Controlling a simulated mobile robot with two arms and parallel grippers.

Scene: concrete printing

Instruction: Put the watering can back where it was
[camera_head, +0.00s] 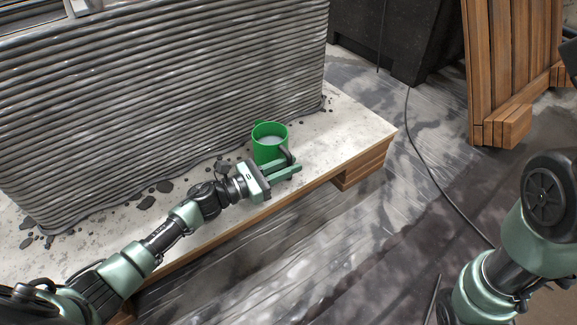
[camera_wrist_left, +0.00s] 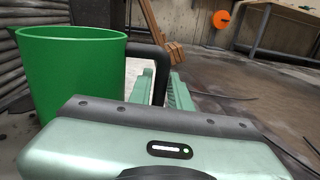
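The green watering can (camera_head: 265,150) is upright at the front edge area of the pale slab, close to the layered grey wall. It looks like an open green vessel with a black handle (camera_head: 289,155) on its right side. My left gripper (camera_head: 284,170) is beside the can, with the handle between its two fingers and filling the gap. In the left wrist view the can (camera_wrist_left: 70,75) is at the left and the fingers (camera_wrist_left: 160,88) flank the black handle. I cannot tell whether the can's base touches the slab. My right gripper is out of view.
The layered concrete wall (camera_head: 170,90) stands behind the can on the slab (camera_head: 345,125). Dark crumbs lie along its foot. A wooden crate (camera_head: 505,70) and a black container (camera_head: 385,35) stand farther back. A cable (camera_head: 430,170) crosses the floor.

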